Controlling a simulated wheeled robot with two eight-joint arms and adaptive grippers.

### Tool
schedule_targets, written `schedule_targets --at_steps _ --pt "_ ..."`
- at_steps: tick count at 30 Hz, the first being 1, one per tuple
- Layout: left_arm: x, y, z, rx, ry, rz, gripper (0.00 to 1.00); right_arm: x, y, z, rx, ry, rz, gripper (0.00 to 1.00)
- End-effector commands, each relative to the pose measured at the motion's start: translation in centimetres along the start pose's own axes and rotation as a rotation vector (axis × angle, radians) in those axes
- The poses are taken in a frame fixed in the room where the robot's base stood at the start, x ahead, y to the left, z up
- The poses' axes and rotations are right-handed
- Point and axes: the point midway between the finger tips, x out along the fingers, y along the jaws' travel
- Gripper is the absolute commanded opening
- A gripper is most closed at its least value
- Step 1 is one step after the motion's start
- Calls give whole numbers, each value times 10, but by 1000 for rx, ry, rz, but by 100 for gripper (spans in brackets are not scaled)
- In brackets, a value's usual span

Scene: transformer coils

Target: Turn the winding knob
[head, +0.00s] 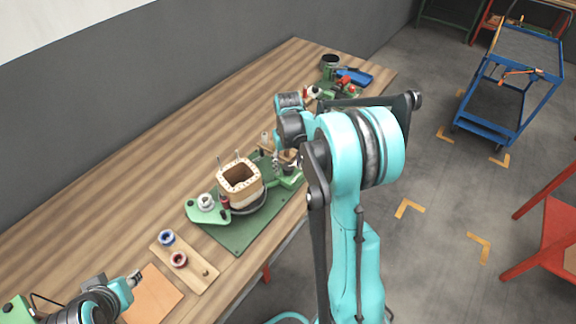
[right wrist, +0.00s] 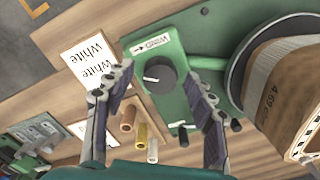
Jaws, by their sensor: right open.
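The winding knob (right wrist: 156,76) is a dark round knob with a white pointer line. It sits on a green block (right wrist: 181,48) with a white "WIND" arrow label. In the right wrist view my right gripper (right wrist: 158,80) is open, with one finger on each side of the knob. Gaps show between fingers and knob; contact is not visible. In the head view this gripper (head: 284,162) is small and partly hidden by my arm at the green winding machine (head: 237,238). A square wooden coil former (head: 240,186) stands on that machine. My left gripper (head: 136,278) is low at the left, apart from the machine.
A wooden board with a blue-rimmed spool (head: 167,237) and a red one (head: 179,260) lies at the front of the table. White-labelled cards (right wrist: 90,58) and small coloured cylinders (right wrist: 141,133) lie near the knob. A blue tray (head: 355,77) is at the back.

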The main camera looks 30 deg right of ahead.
Motion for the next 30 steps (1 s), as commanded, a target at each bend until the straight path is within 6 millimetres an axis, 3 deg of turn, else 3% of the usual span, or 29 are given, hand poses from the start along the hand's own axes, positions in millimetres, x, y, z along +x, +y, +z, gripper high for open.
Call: schedule_targets --at_steps 3,4,9,14,24,30 --pt "0 0 0 0 0 0 34 0 0 0 0 0 0 55" --pt "0 0 0 0 0 0 34 0 0 0 0 0 0 50" --pt "0 0 0 0 0 0 34 -1 0 0 0 0 0 5" --pt "0 0 0 0 0 0 34 -1 0 0 10 0 0 5" --pt "-5 0 -3 0 0 0 34 -1 0 0 289 0 0 5" --pt "-5 0 -3 0 0 0 34 0 0 0 320 0 0 5"
